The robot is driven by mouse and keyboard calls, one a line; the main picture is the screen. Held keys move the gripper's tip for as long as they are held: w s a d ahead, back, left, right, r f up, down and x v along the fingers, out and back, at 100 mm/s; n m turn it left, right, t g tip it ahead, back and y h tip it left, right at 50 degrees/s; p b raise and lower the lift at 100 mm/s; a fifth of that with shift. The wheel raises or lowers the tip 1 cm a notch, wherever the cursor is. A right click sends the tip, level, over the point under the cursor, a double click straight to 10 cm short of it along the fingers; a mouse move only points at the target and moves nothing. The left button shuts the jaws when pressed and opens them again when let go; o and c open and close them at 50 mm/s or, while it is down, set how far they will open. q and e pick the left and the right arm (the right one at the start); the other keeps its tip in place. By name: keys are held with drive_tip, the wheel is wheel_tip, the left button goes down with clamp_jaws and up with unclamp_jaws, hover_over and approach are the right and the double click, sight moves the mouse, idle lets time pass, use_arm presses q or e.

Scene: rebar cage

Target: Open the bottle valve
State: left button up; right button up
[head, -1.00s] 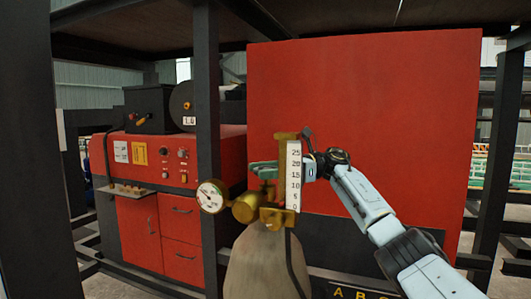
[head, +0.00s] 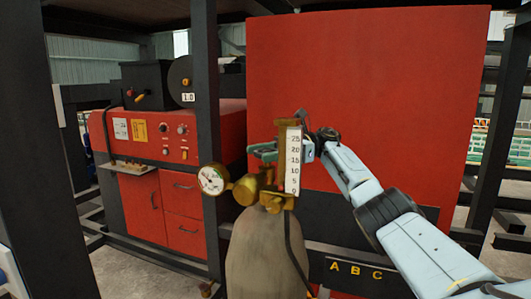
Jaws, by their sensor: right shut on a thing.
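The gas bottle (head: 265,255) is a tan-grey cylinder standing upright in the lower middle of the head view. On top of it sits a brass regulator (head: 246,190) with a round white gauge (head: 213,179) on its left and an upright flow tube (head: 293,160) marked 0 to 25. My right gripper (head: 264,151) reaches in from the right, behind the flow tube. My left gripper is not in view.
A large red panel (head: 370,90) stands close behind my right arm. A red welding machine (head: 165,155) with drawers and knobs is at the left. A dark upright post (head: 207,110) stands left of the bottle. A black hose (head: 292,245) runs down the bottle.

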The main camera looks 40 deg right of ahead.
sight(266, 151)
drive_tip(key=o, duration=1)
drive_tip(key=shift+c, duration=0.2)
wheel_tip(266, 151, up, 10)
